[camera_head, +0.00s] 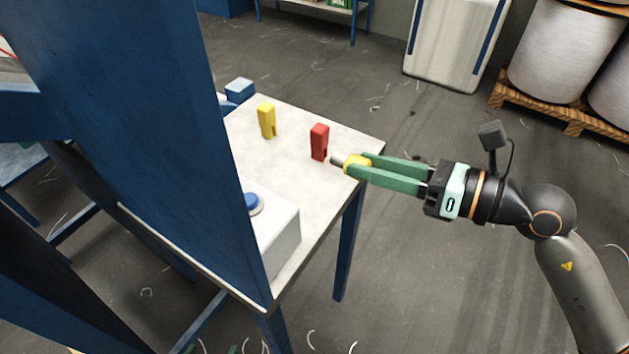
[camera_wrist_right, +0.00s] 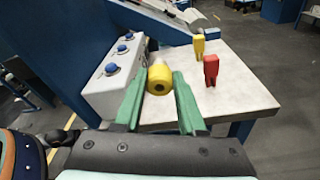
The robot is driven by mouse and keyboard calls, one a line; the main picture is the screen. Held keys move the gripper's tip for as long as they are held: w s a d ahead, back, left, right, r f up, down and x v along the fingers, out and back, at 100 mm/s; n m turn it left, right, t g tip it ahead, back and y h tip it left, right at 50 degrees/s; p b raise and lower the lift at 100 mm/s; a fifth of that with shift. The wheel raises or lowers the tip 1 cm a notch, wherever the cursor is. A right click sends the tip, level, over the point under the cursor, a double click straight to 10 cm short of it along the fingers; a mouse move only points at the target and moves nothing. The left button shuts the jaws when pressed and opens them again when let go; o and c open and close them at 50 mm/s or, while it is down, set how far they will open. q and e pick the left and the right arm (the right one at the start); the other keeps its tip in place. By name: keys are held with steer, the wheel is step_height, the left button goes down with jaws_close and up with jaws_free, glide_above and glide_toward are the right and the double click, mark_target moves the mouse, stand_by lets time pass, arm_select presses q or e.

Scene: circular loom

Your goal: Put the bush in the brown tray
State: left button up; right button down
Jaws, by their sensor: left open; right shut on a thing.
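The bush, a yellow ring-like cylinder with a hole and a grey metal end, shows in the head view (camera_head: 357,164) and in the right wrist view (camera_wrist_right: 160,79). My right gripper (camera_head: 360,166) has green fingers and is shut on the bush. It holds the bush near the table's right edge, close to a red block. In the right wrist view my right gripper (camera_wrist_right: 158,84) has a finger on each side of the bush. The brown tray is not seen in either view. My left gripper is not in view.
A red block (camera_head: 319,142) and a yellow block (camera_head: 266,120) stand upright on the pale table (camera_head: 290,160). A white box with blue buttons (camera_wrist_right: 115,75) stands on the table. A blue post (camera_head: 150,120) hides much of the head view's left side.

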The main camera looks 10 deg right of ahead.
steer(key=w+a+f, duration=0.2)
steer(key=w+a, duration=0.1)
steer(key=w, duration=0.3)
glide_above(320, 187)
steer(key=s, duration=0.1)
steer(key=f, duration=0.5)
steer(key=shift+s+d, duration=0.1)
steer(key=shift+d, duration=0.25)
steer(key=shift+w+a+f+b, duration=0.2)
steer(key=shift+w+f+b, duration=0.15)
steer(key=shift+f, duration=0.1)
steer(key=f, duration=0.3)
steer(key=shift+w+a+f+b, duration=0.1)
steer(key=shift+w+b, duration=0.1)
steer(key=shift+b, duration=0.2)
arm_select(q)
steer(key=shift+w+d+r, duration=0.3)
steer(key=shift+w+d, duration=0.15)
steer(key=shift+w, duration=0.05)
arm_select(e)
steer(key=shift+f, duration=0.15)
steer(key=shift+f, duration=0.2)
arm_select(q)
steer(key=shift+f, duration=0.15)
arm_select(e)
steer(key=c, duration=0.5)
jaws_free()
